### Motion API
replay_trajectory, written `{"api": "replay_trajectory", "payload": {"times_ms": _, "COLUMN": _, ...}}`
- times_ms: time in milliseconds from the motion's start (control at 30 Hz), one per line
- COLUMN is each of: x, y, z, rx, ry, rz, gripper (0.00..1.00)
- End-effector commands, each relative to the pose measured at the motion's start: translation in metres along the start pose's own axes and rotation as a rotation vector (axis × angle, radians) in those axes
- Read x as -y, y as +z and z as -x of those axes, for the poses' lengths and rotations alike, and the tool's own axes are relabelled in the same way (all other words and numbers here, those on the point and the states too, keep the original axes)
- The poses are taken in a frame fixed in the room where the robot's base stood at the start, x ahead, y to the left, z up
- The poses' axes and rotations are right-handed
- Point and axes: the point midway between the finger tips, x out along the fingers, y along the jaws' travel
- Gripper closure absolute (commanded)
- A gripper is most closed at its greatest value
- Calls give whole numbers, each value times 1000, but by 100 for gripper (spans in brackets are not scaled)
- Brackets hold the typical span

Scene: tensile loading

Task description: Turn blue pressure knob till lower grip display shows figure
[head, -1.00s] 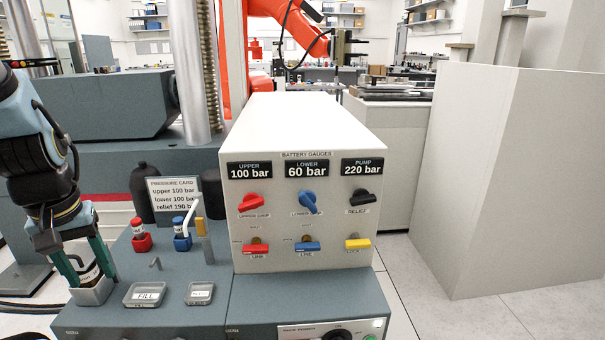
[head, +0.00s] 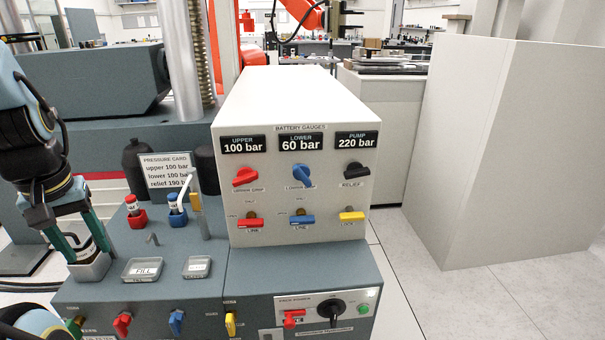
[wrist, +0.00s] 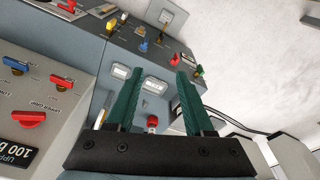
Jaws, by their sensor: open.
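The blue lower grip knob (head: 302,175) sits on the white gauge box, under the lower display (head: 300,143), which reads 60 bar. The pressure card (head: 166,171) reads upper 100 bar, lower 100 bar, relief 190 bar. My gripper (head: 88,248) is at the left, well away from the blue knob, with its green fingers apart near a small grey holder with a white-and-black item. In the wrist view, the open gripper (wrist: 158,90) has nothing clasped between its fingers. The blue lower grip knob is not visible there; the red upper grip knob (wrist: 28,119) is.
The upper display (head: 244,147) reads 100 bar and the pump display (head: 357,139) 220 bar. Red and blue bottles, a bent lever (head: 196,185) and small trays (head: 142,269) stand between my gripper and the box. Floor at the right is clear.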

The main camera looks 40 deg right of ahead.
Motion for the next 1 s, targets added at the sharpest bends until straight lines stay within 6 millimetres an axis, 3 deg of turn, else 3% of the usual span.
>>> {"api": "replay_trajectory", "payload": {"times_ms": 433, "x": 0, "y": 0, "z": 0, "rx": 0, "ry": 0, "rz": -1, "gripper": 48}}
{"api": "replay_trajectory", "payload": {"times_ms": 567, "x": -10, "y": -7, "z": -6, "rx": -9, "ry": 10, "rz": -46, "gripper": 48}}
{"api": "replay_trajectory", "payload": {"times_ms": 667, "x": -30, "y": -19, "z": -18, "rx": -28, "ry": 27, "rz": -139, "gripper": 48}}
{"api": "replay_trajectory", "payload": {"times_ms": 1000, "x": -124, "y": -65, "z": -84, "rx": -163, "ry": -13, "rz": -623, "gripper": 48}}
